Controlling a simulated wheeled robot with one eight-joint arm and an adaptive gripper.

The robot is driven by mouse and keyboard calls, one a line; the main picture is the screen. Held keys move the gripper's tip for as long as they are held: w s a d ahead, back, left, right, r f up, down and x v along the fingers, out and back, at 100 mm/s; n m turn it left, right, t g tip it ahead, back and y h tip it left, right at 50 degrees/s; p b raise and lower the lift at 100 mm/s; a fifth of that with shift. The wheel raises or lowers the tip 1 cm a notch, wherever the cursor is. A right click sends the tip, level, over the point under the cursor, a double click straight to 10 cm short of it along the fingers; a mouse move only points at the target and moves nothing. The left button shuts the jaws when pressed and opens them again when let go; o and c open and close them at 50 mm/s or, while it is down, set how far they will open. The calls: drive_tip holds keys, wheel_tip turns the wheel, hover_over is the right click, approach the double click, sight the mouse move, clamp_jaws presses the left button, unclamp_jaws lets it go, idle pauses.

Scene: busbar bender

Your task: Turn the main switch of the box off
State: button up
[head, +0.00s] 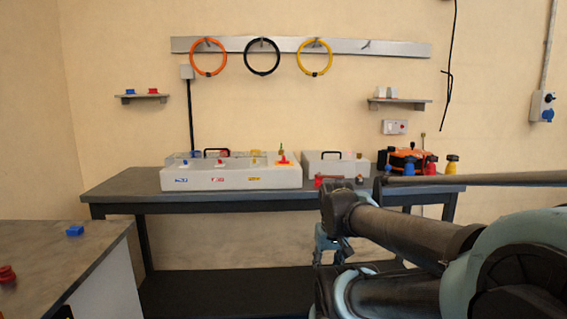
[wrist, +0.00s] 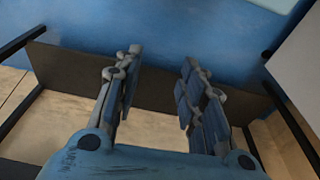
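The box (head: 228,181) is a long, low light-grey unit on the dark workbench in the head view. Blue, red and yellow labels mark its front, and small switches or plugs stand on its top. A red handle on a yellow plate (head: 284,163), which looks like the main switch, is at the right end of its top. Its exact position is too small to tell. My gripper (wrist: 160,65) is open in the wrist view, with nothing between its fingers. In the head view my arm is at lower right, in front of the bench and apart from the box.
A grey case (head: 332,163) with a black handle stands right of the box. Several red, blue and yellow connectors and an orange reel (head: 403,159) sit at the bench's right end. A side table (head: 60,262) stands at lower left. Cable rings (head: 262,72) hang on the wall.

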wheel_tip(320, 180, up, 3)
wheel_tip(320, 180, up, 37)
drive_tip(key=t, duration=0.2)
hover_over(284, 156)
drive_tip(key=s, duration=0.8)
drive_tip(key=x, duration=1.7)
drive_tip(key=shift+w+f, duration=0.25)
drive_tip(key=shift+w, duration=0.1)
clamp_jaws()
